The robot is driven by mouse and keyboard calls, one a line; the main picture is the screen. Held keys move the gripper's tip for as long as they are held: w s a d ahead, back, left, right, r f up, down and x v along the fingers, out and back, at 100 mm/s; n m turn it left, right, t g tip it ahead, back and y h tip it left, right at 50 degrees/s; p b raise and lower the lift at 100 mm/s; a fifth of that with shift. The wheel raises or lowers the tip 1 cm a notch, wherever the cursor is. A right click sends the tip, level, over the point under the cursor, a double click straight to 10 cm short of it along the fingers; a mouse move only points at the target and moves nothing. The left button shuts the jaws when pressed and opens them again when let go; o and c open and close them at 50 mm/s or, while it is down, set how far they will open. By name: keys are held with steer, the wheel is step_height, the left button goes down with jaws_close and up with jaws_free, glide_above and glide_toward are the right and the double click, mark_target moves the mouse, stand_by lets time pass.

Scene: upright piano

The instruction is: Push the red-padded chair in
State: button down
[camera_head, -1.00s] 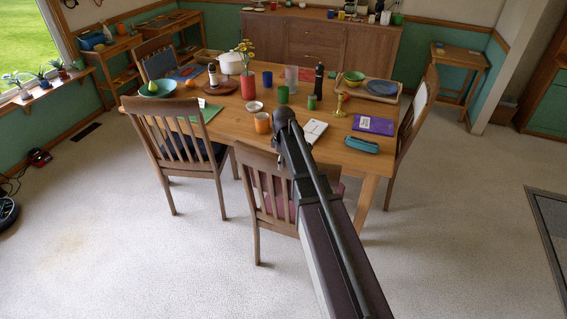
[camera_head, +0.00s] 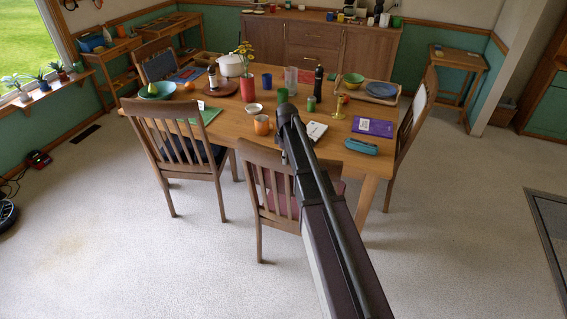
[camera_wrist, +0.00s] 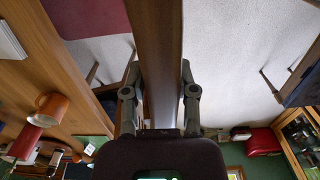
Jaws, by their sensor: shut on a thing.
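The red-padded chair (camera_head: 249,160) stands at the table's near side, with a slatted wooden back and a dark red seat. My arm covers part of its back and seat in the head view. In the wrist view the chair's wooden back rail (camera_wrist: 158,40) runs between the fingers of my gripper (camera_wrist: 160,80), and the red pad (camera_wrist: 85,15) shows at the top left. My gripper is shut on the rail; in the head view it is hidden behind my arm. The wooden dining table (camera_head: 235,122) lies just beyond the chair.
A dark-padded chair (camera_head: 165,135) stands close on the left, and another chair (camera_head: 412,125) at the table's right end. The table holds an orange mug (camera_head: 262,125), a teal case (camera_head: 361,147) and several other items. The pale floor (camera_head: 130,250) in front is clear.

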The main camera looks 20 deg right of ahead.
steer(key=w+d, duration=1.2)
steer(key=w, duration=0.5)
steer(key=shift+w+d, duration=0.35)
steer(key=shift+d, duration=0.05)
steer(key=shift+c, duration=2)
jaws_free()
steer(key=shift+s+a, duration=0.1)
steer(key=shift+s, duration=0.05)
steer(key=s+a, duration=0.7)
steer(key=s, duration=0.3)
steer(key=s+a, duration=0.7)
steer(key=s, duration=0.3)
step_height(320, 180, up, 14)
steer(key=a+p, duration=0.1)
steer(key=p, duration=1.2)
steer(key=shift+s+f+p, duration=0.2)
steer(key=shift+s+p, duration=0.1)
steer(key=shift+s, duration=0.1)
steer(key=shift+s+a, duration=0.2)
